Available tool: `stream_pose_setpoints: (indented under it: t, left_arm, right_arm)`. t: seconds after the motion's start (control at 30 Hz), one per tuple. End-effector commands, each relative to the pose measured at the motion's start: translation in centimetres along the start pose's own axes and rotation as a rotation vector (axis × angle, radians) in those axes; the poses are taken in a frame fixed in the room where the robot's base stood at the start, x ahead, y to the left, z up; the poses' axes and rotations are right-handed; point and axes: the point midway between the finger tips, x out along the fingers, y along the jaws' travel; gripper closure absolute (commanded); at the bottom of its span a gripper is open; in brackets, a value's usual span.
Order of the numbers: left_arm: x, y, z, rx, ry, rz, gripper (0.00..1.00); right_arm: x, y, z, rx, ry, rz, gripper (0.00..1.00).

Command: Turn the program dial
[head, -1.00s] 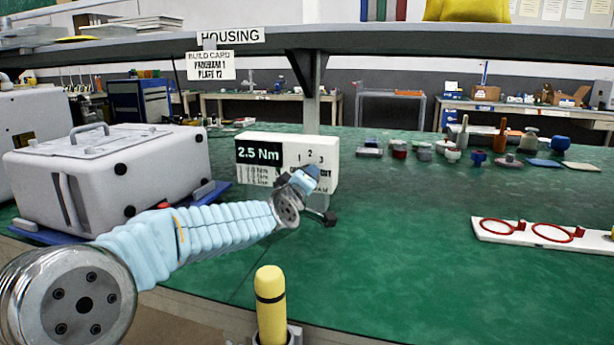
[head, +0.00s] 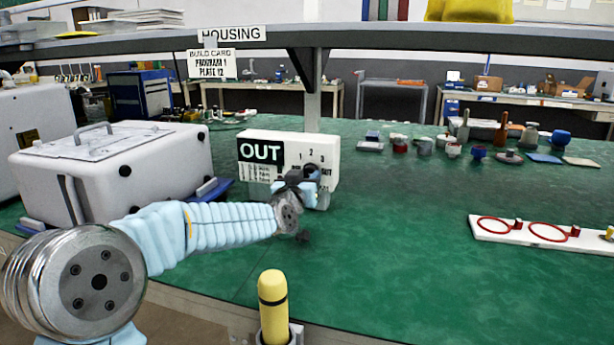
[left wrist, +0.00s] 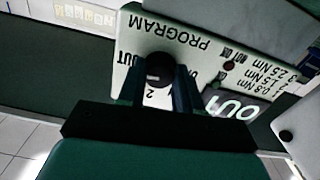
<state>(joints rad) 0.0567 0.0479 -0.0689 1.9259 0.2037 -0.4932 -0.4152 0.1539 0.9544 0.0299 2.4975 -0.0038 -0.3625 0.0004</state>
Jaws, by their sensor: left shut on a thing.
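The white program box (head: 326,152) stands on the green bench, its screen reading OUT and positions 1, 2 and 3 printed on its face. The black program dial (left wrist: 158,66) is round and sits on the face marked PROGRAM in the left wrist view. My left gripper (head: 304,178) is at the box front, shut on the dial, with its dark fingers (left wrist: 161,82) on either side of it. The fingers hide much of the dial in the head view. The build card (head: 211,64) reads PROGRAM 1, PLATE 12. My right gripper is out of view.
A yellow cylinder (head: 273,300) stands at the front edge. A white board with red rings (head: 540,240) lies at right, and several small parts (head: 478,153) stand behind. The middle bench is clear.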

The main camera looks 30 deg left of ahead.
Motion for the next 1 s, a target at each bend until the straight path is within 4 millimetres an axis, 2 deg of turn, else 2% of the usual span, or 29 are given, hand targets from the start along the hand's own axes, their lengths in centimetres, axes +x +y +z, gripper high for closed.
stream_pose_setpoints:
  t: [0.3,0.8,0.83,1.0]
  left_arm:
    - [-0.01,0.05,0.42,0.109,-0.009,0.003,0.96]
    - [-0.01,0.01,0.52,0.127,-0.011,0.003,0.96]
    - [-0.01,0.01,0.52,0.127,-0.011,0.003,0.64]
    - [-0.01,-0.03,0.36,0.127,-0.007,0.002,0.40]
  right_arm:
    - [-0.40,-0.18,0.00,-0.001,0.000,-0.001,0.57]
    - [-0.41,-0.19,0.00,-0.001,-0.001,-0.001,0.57]
    - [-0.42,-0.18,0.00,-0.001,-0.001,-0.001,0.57]
    - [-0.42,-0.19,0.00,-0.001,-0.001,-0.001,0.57]
